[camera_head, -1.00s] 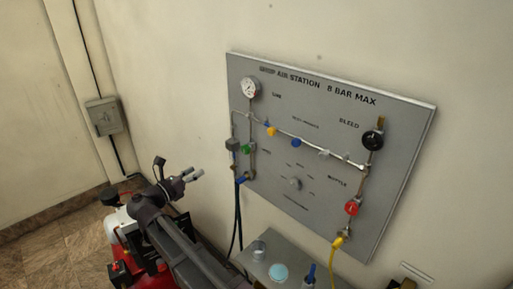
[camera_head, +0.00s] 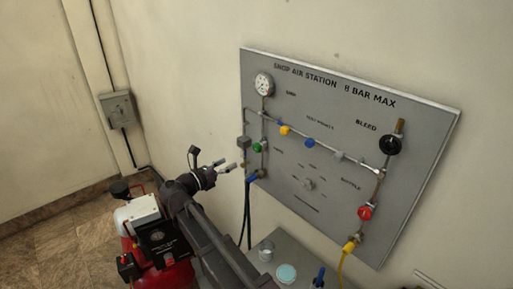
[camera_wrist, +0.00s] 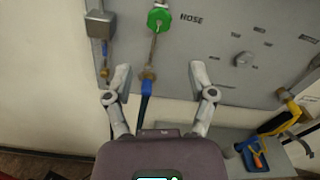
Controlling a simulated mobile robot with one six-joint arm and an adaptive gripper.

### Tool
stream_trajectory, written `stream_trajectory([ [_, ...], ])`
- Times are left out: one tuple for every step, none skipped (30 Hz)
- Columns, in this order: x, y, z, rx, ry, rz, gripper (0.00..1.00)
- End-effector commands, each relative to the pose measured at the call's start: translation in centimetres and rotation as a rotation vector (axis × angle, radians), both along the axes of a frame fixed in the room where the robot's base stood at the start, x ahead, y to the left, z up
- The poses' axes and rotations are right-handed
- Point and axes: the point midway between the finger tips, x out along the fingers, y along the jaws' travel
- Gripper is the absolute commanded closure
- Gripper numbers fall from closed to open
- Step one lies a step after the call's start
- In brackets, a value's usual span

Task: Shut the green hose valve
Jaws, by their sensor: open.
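The green hose valve (camera_head: 257,147) is a small round green knob on the left part of the grey wall panel. In the wrist view the green knob (camera_wrist: 159,19) is at the top, left of the word HOSE, on a thin vertical pipe. A blue-sleeved hose end (camera_wrist: 148,87) hangs below it. My gripper (camera_wrist: 160,80) is open and empty, with its two fingers apart on either side of the hose line, below the knob. In the head view my gripper (camera_head: 238,166) is to the lower left of the knob, apart from it.
A grey box (camera_wrist: 100,25) sits left of the pipe. A red knob (camera_head: 365,212), a black knob (camera_head: 390,145) and a gauge (camera_head: 263,84) are on the panel (camera_head: 320,130). A grey shelf (camera_head: 300,255) is below. A red compressor (camera_head: 180,275) stands on the floor.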

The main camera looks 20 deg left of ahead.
Motion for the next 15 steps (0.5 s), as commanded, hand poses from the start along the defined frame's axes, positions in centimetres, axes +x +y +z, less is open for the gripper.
stream_trajectory([
  [-0.1,0.1,0.0,0.0,0.0,0.001,0.13],
  [-0.1,0.1,0.0,0.0,0.0,0.002,0.13],
  [-0.1,0.2,0.0,0.0,0.0,0.002,0.13],
  [-0.1,0.2,0.0,0.0,0.0,0.003,0.13],
  [-0.1,0.2,0.0,0.0,0.0,0.003,0.13],
  [0.0,0.2,0.0,0.0,0.0,0.003,0.13],
  [0.1,0.1,0.0,0.0,0.0,0.003,0.13],
  [0.1,0.1,0.0,0.0,0.0,0.004,0.13],
  [0.3,0.0,0.0,0.0,0.0,0.004,0.13],
  [0.4,0.0,0.0,0.0,0.0,0.004,0.13],
  [0.6,-0.1,0.0,0.0,0.0,0.004,0.13],
  [0.9,-0.3,0.0,0.0,0.0,0.004,0.13],
  [1.1,-0.4,0.0,0.0,0.0,0.003,0.13],
  [1.4,-0.5,0.0,0.0,0.0,0.003,0.13],
  [1.8,-0.8,0.0,0.0,0.0,0.002,0.13],
])
